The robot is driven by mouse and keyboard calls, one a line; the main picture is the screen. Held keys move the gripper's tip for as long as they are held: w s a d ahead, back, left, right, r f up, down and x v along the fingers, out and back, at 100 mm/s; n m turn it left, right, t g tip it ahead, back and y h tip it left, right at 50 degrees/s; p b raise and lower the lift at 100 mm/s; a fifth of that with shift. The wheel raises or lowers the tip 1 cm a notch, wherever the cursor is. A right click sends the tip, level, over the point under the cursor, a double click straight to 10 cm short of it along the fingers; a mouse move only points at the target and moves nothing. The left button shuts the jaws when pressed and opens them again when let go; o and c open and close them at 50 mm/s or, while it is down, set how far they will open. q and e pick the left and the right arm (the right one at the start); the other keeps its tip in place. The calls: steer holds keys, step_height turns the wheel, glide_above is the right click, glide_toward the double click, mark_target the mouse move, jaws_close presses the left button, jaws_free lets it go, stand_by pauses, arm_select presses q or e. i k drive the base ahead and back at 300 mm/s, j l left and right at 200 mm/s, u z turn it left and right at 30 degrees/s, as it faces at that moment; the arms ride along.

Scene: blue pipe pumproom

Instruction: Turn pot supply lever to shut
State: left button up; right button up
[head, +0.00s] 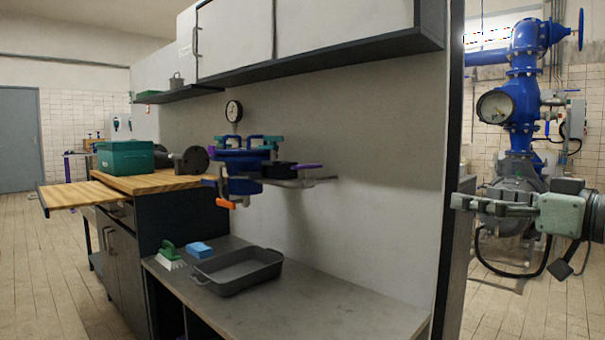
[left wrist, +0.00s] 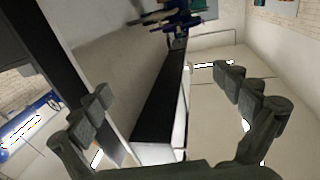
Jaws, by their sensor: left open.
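A blue valve assembly (head: 246,165) sticks out from the pale wall above the bench. It has teal handles (head: 262,141) on top, a purple-tipped lever (head: 306,166) at its right and an orange-ended lever (head: 226,203) below. No label is readable, so I cannot tell which is the pot supply lever. My left gripper (head: 468,203) is at the right of the head view, its fingers pointing left, apart from the assembly. In the left wrist view its fingers (left wrist: 165,92) are spread and empty. A small blue assembly (left wrist: 172,15) shows at the top there. My right gripper is not in view.
A grey tray (head: 238,271), a blue sponge (head: 199,250) and a green-handled brush (head: 169,256) sit on the low bench. A green toolbox (head: 125,158) stands on the wooden worktop. White wall cabinets (head: 325,32) overhang the bench. Blue pipework (head: 523,95) stands behind my gripper.

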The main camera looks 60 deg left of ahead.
mark_target(306, 168)
steer(key=j, duration=2.05)
